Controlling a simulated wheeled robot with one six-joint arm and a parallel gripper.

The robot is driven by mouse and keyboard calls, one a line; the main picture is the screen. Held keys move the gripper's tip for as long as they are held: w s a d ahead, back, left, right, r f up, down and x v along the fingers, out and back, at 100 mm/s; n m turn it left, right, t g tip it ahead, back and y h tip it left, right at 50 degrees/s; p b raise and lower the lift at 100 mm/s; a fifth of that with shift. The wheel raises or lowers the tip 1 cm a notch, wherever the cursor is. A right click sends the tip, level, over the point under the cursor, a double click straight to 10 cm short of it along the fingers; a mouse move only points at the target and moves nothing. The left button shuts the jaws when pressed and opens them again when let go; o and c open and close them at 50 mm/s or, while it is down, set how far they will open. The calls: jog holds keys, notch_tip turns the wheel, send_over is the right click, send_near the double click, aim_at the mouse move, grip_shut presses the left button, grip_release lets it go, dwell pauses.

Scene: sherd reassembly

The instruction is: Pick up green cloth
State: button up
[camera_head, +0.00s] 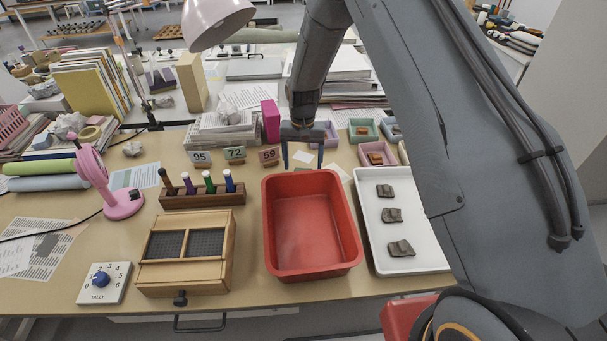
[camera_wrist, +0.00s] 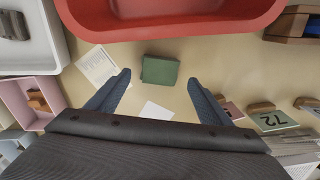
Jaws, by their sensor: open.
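The green cloth (camera_wrist: 160,70) is a small folded square lying on the tan table, seen in the wrist view just below the red tray (camera_wrist: 170,22). In the head view I cannot make it out clearly near the tray's far edge. My gripper (camera_wrist: 159,78) is open and empty, its two blue fingers spread wide, with the cloth showing between and slightly beyond the fingertips. In the head view my gripper (camera_head: 303,164) points down over the table behind the red tray (camera_head: 312,225).
A white tray (camera_head: 375,215) with several dark sherds stands right of the red tray. A paper slip (camera_wrist: 156,111) lies near the cloth.

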aim_at(304, 172)
jog(key=shift+d+f+p, duration=0.1)
jog(key=shift+f+p, duration=0.35)
jog(key=shift+f, duration=1.1)
jog(key=c, duration=1.1)
jog(key=shift+r, duration=0.15)
jog(key=shift+r+b, duration=1.65)
jog(key=shift+r, duration=3.25)
